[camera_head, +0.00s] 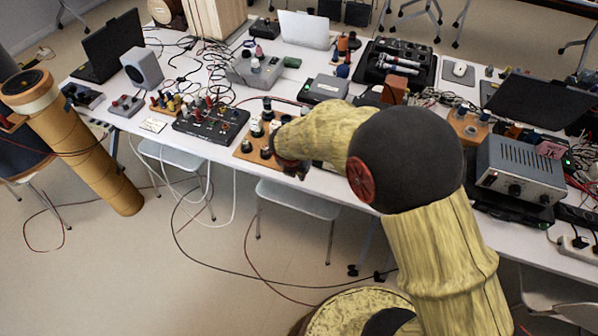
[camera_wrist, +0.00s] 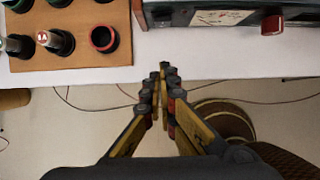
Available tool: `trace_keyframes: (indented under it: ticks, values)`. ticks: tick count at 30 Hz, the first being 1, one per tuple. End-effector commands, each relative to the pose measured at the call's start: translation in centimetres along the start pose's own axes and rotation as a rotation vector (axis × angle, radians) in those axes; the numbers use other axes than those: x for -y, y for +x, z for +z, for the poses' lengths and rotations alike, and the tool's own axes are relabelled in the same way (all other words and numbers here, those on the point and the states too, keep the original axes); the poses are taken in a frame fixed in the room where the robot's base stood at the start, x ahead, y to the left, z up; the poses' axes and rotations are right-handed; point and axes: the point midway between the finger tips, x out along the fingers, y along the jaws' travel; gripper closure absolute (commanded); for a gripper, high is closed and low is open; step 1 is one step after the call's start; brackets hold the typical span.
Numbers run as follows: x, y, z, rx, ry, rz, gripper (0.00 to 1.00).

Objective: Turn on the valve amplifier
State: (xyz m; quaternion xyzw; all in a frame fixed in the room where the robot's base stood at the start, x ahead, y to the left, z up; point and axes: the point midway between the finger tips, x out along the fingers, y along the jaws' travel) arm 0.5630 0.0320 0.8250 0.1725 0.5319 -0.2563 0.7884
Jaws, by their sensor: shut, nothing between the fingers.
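My gripper (camera_wrist: 163,72) is shut and empty in the wrist view, its fingertips at the table's front edge. A brown wooden board (camera_wrist: 85,65) with several dark round parts and a red ring lies ahead to the left of the tips. A dark-cased device (camera_wrist: 180,15) with a pale meter face and a red switch (camera_wrist: 272,24) stands ahead to the right, apart from the fingers. In the head view the wooden board (camera_head: 244,154) is partly behind my arm, and my gripper (camera_head: 290,168) is near it. I cannot tell which unit is the valve amplifier.
A long white table (camera_head: 330,185) is crowded with gear and cables. A black mixer-like box (camera_head: 210,122) stands left of the board. A grey vented box with knobs (camera_head: 520,168) stands at right. A cardboard tube (camera_head: 75,145) leans at left. Stools (camera_head: 300,200) and cables are under the table.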

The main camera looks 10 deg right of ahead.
Motion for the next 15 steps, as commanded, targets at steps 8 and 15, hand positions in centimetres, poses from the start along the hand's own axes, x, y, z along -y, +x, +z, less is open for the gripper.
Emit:
trace_keyframes:
  ticks: [8,15]
  values:
    - [0.0,2.1,2.8,0.001,0.004,0.0,1.0]
    - [0.0,2.2,3.9,0.001,0.0,0.0,1.0]
